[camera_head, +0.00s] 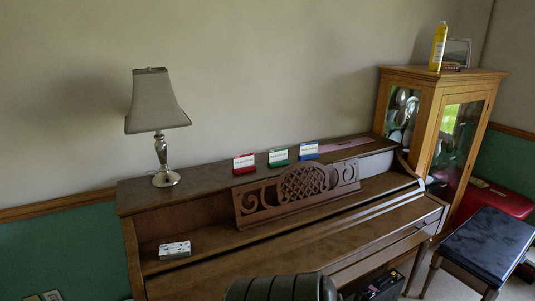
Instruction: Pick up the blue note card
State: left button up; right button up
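The blue note card (308,151) stands on the top of the upright piano (215,182), at the right end of a row of three small cards. It is white with a blue lower band. A green-banded card (278,157) stands to its left, and a red-banded card (244,164) farther left. The cards are apart from each other and lean back slightly or stand upright; I cannot tell which. Neither of my grippers is in view.
A table lamp (159,120) stands at the left end of the piano top. The carved music stand (296,190) rises below the cards. A small white box (174,250) lies at the left of the ledge. A wooden glass cabinet (437,120) stands at the right, by a dark bench (487,245).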

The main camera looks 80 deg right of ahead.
aim_at(308, 150)
jog(key=z, duration=1.85)
jog(key=j, duration=0.1)
